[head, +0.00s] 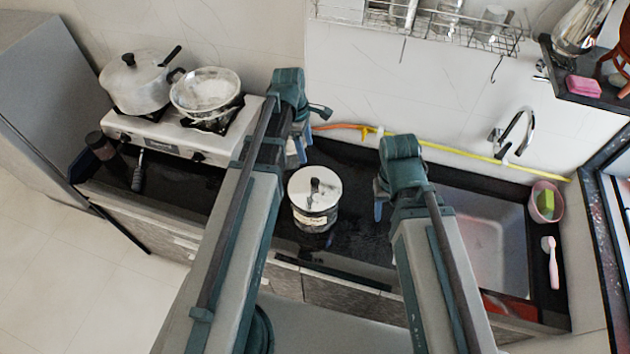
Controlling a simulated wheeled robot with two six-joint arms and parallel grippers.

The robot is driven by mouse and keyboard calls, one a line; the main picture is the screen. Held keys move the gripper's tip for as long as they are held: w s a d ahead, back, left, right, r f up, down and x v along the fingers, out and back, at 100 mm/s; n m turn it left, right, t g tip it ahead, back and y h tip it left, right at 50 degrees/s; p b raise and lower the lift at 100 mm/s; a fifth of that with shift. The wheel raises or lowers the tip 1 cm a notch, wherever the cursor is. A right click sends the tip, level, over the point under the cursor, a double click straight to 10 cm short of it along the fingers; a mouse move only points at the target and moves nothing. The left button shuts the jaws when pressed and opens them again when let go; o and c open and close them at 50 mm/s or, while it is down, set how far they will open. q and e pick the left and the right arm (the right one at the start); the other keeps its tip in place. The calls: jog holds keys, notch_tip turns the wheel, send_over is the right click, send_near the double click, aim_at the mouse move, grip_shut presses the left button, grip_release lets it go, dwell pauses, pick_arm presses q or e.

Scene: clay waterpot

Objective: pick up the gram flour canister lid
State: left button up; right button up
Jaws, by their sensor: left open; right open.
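The gram flour canister (313,216) stands upright on the dark counter between my two arms. It is a light cylinder with a label on its front. Its lid (318,184) sits on top, pale and round with a dark knob in the middle. My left gripper (297,152) is open, behind and slightly left of the canister, partly hidden by my own arm. My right gripper (379,209) is open, to the right of the canister and apart from it, mostly hidden behind my wrist. Neither gripper touches the lid.
A stove (170,137) with a lidded pot (134,88) and a pan (205,92) stands at left. A sink (498,240) with a tap (515,130) is at right. A yellow hose (440,145) runs along the wall. A wire rack (425,22) hangs above.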

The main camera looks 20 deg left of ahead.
pick_arm(q)
jog(key=b, duration=0.9)
send_over(315, 181)
jog(key=a, duration=0.2)
jog(key=f, duration=0.8)
jog(key=shift+w+d+f, duration=0.15)
jog(key=shift+w+f, duration=0.2)
jog(key=f+b, duration=0.1)
jog(key=d+f+b, duration=0.1)
jog(key=f+b, duration=0.2)
jog(key=f, duration=0.1)
jog(key=shift+s+d+b, duration=0.2)
jog(key=shift+s+b, duration=0.05)
jog(key=shift+b, duration=0.1)
grip_shut()
